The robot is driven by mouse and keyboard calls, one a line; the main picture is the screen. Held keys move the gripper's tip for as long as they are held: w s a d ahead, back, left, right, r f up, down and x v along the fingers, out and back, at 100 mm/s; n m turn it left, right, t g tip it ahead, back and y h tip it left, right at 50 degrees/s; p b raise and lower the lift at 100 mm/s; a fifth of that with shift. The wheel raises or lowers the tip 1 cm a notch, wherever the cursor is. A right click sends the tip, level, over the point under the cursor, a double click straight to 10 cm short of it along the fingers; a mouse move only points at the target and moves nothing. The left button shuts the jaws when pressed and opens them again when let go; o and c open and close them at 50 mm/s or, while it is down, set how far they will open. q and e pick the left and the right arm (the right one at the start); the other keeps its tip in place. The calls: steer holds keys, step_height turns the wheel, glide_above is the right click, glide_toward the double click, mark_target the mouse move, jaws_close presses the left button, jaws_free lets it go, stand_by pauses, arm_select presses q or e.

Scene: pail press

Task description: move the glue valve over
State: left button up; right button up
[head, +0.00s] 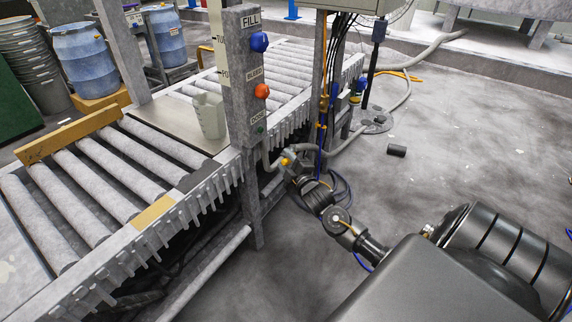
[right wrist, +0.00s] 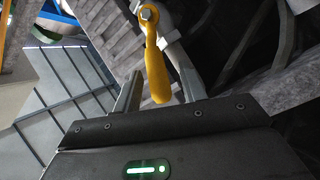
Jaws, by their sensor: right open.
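The glue valve shows as a yellow lever (right wrist: 155,60) in the right wrist view. It hangs from a round pivot with a bolt at the top of that view. In the head view a small patch of yellow (head: 285,161) shows at the tip of my right arm, beside the roller line. My right gripper (head: 293,163) is open there. In the right wrist view its two fingers stand apart, one on each side of the lever's lower end; I cannot tell whether either touches it. My left gripper is out of view.
A post (head: 240,85) with FILL and other labels and coloured knobs stands left of my gripper. Hoses and cables hang close behind my gripper. The floor (head: 450,150) to the right is mostly clear.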

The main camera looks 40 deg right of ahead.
steer(key=shift+w, duration=0.1)
jaws_close()
stand_by(0.3)
